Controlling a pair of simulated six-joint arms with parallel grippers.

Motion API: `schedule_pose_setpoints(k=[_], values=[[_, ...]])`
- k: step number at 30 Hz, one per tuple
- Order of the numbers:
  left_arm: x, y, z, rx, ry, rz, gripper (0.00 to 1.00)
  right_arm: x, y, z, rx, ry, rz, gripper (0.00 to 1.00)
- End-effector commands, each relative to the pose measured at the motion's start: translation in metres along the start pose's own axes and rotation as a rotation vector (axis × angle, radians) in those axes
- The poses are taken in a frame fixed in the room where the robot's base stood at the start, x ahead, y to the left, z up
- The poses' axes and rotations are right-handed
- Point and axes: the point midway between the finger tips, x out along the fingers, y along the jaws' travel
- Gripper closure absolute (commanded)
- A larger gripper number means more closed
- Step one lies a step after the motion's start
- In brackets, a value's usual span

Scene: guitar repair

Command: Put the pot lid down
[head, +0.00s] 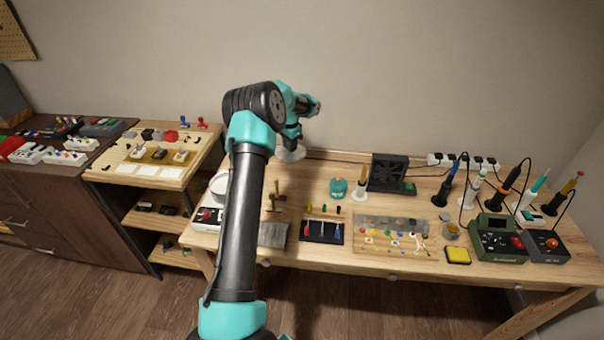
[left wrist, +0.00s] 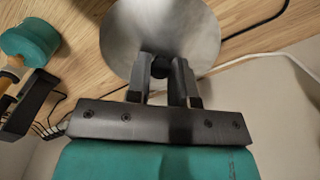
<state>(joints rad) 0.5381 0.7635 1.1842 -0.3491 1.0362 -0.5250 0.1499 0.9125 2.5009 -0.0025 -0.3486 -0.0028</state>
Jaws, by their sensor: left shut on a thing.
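The pot lid is a round grey metal disc in the left wrist view (left wrist: 130,30), with a dark knob at its middle. My left gripper (left wrist: 162,72) is shut on that knob. In the head view the lid shows as a pale disc (head: 290,155) below my left gripper (head: 293,136), near the back edge of the workbench. I cannot tell whether the lid touches the wood. My right gripper is not in view.
A pale round vessel (head: 218,186) is partly hidden behind my left arm.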

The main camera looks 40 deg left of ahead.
Motion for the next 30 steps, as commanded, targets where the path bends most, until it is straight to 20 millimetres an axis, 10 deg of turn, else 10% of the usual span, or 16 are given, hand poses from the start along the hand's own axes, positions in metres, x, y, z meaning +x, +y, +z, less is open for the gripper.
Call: schedule_pose_setpoints(k=[30], values=[[0.063,0.001,-0.001,0.002,0.0,0.0,1.0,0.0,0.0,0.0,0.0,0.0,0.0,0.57]])
